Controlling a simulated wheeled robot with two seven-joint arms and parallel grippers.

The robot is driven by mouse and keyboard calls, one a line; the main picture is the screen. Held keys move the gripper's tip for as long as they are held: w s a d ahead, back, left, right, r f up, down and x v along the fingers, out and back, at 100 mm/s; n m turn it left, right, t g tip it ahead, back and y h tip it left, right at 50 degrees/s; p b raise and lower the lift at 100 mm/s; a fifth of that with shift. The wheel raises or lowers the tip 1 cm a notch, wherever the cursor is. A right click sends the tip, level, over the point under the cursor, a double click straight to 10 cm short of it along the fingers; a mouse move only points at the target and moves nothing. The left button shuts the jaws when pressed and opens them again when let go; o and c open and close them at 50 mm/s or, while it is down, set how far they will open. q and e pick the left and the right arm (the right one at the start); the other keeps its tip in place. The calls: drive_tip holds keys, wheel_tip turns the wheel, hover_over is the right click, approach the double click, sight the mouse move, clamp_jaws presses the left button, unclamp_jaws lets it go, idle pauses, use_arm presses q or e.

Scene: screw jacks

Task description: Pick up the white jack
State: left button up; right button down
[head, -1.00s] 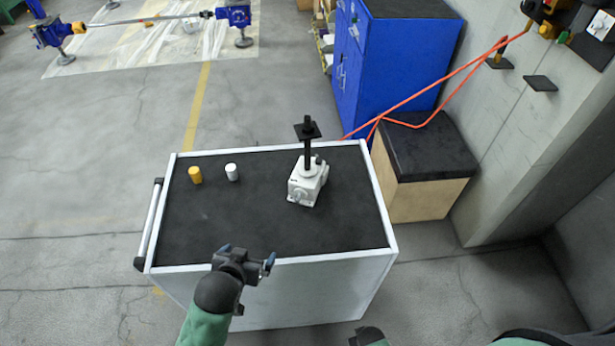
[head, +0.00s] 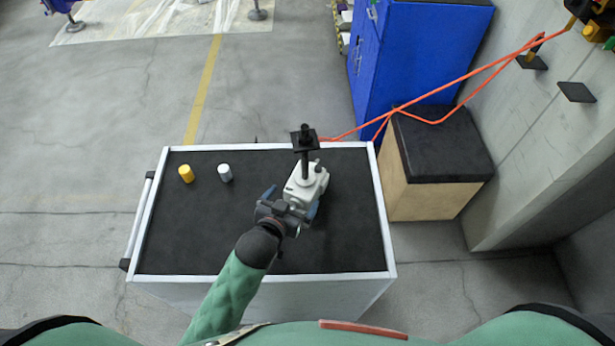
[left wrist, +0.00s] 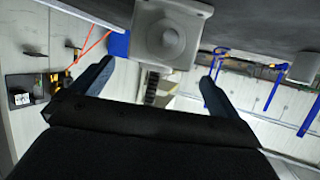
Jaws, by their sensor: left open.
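The white jack (head: 308,184) stands upright on the cart's black top, right of the middle, with a black screw and square black plate on top. In the left wrist view the white jack (left wrist: 172,32) shows its housing and round boss at the top centre, ahead of the fingers. My left gripper (head: 290,197) is open at the jack's near side, its fingers to either side of the near part of the housing. In the left wrist view the left gripper (left wrist: 154,80) has both fingers spread, with nothing clamped between them. My right gripper is not in view.
A yellow cylinder (head: 186,174) and a light grey cylinder (head: 225,173) stand on the cart (head: 175,232) left of the jack. A wooden box with a black top (head: 437,165) and a blue cabinet (head: 425,55) stand beyond the cart's right side. The cart's left half is mostly clear.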

sight(299, 192)
use_arm(q)
drive_tip(key=p+x, duration=0.1)
drive_tip(key=x, duration=0.1)
drive_tip(key=shift+w+d, duration=0.2)
drive_tip(key=shift+w, duration=0.1)
drive_tip(key=shift+w+d+f, duration=0.15)
drive_tip(key=shift+w+f, duration=0.05)
drive_tip(key=shift+w, duration=0.05)
drive_tip(key=shift+w+d+f+p, duration=0.2)
drive_tip(key=shift+w+p, duration=0.35)
drive_tip(key=shift+p, duration=0.55)
drive_tip(key=shift+w+f+p, duration=0.25)
drive_tip(key=shift+p, duration=0.1)
drive_tip(key=shift+p+x, duration=0.35)
drive_tip(key=shift+x, duration=0.95)
drive_tip(key=shift+s+f, duration=0.15)
drive_tip(key=shift+s, duration=0.05)
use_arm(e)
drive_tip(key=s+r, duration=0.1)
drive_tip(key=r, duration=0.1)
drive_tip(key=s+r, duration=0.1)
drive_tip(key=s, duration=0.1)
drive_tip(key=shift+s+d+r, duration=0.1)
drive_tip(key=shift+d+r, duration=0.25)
use_arm(q)
drive_tip(key=shift+c, duration=0.4)
